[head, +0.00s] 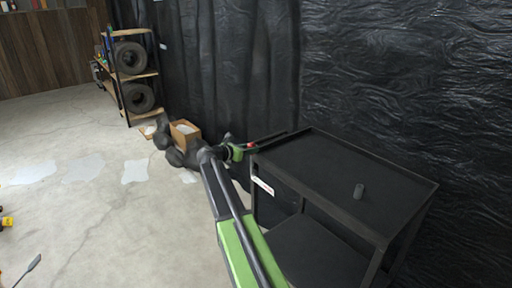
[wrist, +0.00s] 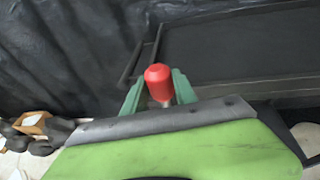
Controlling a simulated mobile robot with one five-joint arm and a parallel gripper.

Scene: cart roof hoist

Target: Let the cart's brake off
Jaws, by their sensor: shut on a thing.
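The black cart (head: 400,182) stands at the right of the head view, against dark plastic sheeting. Its dark top also shows in the wrist view (wrist: 240,48). The brake lever's red knob (wrist: 158,73) sits between the green fingers of my gripper (wrist: 159,88) in the wrist view. My gripper is shut on the knob's lever, just below the red end. In the head view my gripper (head: 243,149) is at the cart's far left corner, by the handle. The lever's lower part is hidden.
A cardboard box (head: 185,133) and dark bags (head: 162,134) lie on the floor behind my arm. A shelf with tyres (head: 132,75) stands at the back left. The floor at left is mostly clear.

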